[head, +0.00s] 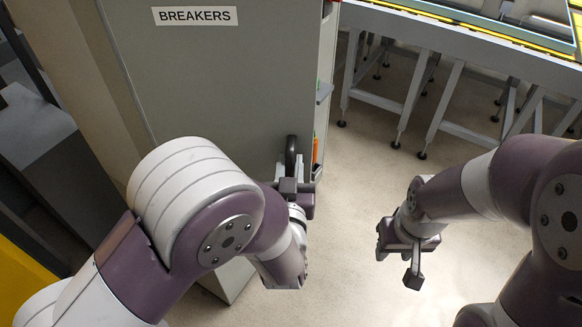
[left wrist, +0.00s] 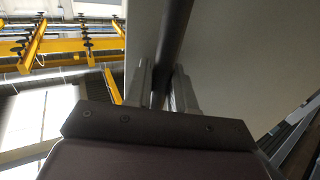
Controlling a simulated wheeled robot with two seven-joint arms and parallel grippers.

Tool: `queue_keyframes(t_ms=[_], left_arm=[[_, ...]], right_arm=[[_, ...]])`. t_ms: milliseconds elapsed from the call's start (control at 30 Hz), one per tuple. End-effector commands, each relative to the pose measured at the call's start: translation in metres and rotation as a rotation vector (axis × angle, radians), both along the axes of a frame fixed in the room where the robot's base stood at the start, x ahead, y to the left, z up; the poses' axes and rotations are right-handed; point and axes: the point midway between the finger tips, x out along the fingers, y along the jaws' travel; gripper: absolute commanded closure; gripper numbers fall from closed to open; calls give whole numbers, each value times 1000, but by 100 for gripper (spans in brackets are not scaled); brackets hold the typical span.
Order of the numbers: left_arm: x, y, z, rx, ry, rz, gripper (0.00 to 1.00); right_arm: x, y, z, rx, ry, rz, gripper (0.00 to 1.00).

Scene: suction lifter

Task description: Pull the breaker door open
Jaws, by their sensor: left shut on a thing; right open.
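The grey breaker door (head: 215,80) with a "BREAKERS" label (head: 195,16) fills the upper left of the head view. Its dark upright bar handle (head: 291,152) is near the door's right edge. My left gripper (head: 297,187) is shut on this handle. In the left wrist view the handle (left wrist: 174,45) runs between the two fingers of the gripper (left wrist: 162,88), with the pale door panel (left wrist: 235,60) behind it. My left arm hides the lower part of the door in the head view. My right gripper (head: 402,262) is open and empty, above the floor.
A grey metal-legged conveyor or table (head: 470,55) with yellow edging stands at the upper right. Bare floor (head: 350,220) lies between my arms. Dark equipment (head: 35,150) stands at the far left. Yellow beams (left wrist: 70,58) show in the left wrist view.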

Motion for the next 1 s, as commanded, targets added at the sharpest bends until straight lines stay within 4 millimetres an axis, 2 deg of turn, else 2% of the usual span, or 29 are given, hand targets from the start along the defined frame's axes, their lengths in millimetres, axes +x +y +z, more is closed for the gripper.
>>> queue_keyframes(t_ms=[400, 433, 467, 500, 833, 1000], left_arm=[[1, 0, 2, -3, -6, 2, 100], [1, 0, 2, -3, -6, 2, 73], [1, 0, 2, -2, -5, 2, 63], [1, 0, 2, -2, -5, 2, 59], [-3, 0, 0, -1, -2, 0, 59], [-32, -1, -2, -2, -3, -6, 59]], right_arm=[[0, 0, 0, 0, 0, 0, 57], [0, 0, 0, 0, 0, 0, 57], [0, 0, 0, 0, 0, 0, 57], [0, 0, 0, 0, 0, 0, 57], [0, 0, -2, 0, 0, 0, 57], [0, 0, -12, 0, 0, 0, 57]])
